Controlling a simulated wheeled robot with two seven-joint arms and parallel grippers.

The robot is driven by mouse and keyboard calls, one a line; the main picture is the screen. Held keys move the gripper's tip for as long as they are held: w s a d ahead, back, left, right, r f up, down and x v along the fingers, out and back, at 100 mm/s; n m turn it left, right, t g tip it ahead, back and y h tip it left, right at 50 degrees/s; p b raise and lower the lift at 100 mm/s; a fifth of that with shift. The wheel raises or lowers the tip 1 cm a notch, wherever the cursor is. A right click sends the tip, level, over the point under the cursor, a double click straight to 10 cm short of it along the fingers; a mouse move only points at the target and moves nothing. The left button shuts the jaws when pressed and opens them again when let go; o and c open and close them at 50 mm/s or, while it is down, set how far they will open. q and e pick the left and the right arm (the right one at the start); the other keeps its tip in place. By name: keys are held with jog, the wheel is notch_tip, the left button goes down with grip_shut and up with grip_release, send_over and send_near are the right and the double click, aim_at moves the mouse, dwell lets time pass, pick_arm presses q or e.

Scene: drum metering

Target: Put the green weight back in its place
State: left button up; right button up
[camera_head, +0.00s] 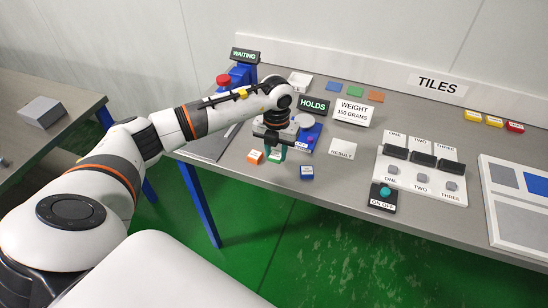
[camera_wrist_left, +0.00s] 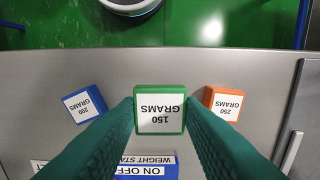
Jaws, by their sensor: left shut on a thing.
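My left gripper (camera_head: 277,156) is shut on the green weight (camera_wrist_left: 160,110), a cube labelled 150 grams; the fingers sit on its two sides. In the head view the fingers partly cover the green weight (camera_head: 273,155). The orange 250 grams weight (camera_head: 255,157) and the blue 200 grams weight (camera_head: 306,172) stand on the table on either side of it, apart from it. In the left wrist view the green weight looks larger than the blue weight (camera_wrist_left: 85,104) and the orange weight (camera_wrist_left: 223,104). Whether it touches the table is unclear.
A blue weight station (camera_head: 308,138) stands just behind the gripper. A HOLDS sign (camera_head: 313,106), a WEIGHT 150 GRAMS card (camera_head: 353,112) and a RESULT card (camera_head: 342,151) stand close by. A panel with black flaps (camera_head: 423,160) is to the right. The table's front edge is near the weights.

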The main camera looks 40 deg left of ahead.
aim_at(276, 156)
pick_arm(q)
jog(key=shift+f, duration=0.4)
jog(key=f, duration=0.1)
jog(key=f+p, duration=0.1)
jog(key=f, duration=0.1)
jog(key=shift+s+f, duration=0.2)
jog(key=shift+f, duration=0.05)
jog(key=shift+w+f, duration=0.1)
jog(key=shift+f, duration=0.25)
jog(key=o, duration=1.2)
jog(key=shift+c, duration=0.2)
pick_arm(e)
jog(key=shift+s+d+r, duration=0.1)
jog(key=shift+s+r, duration=0.25)
jog(key=shift+s, duration=0.45)
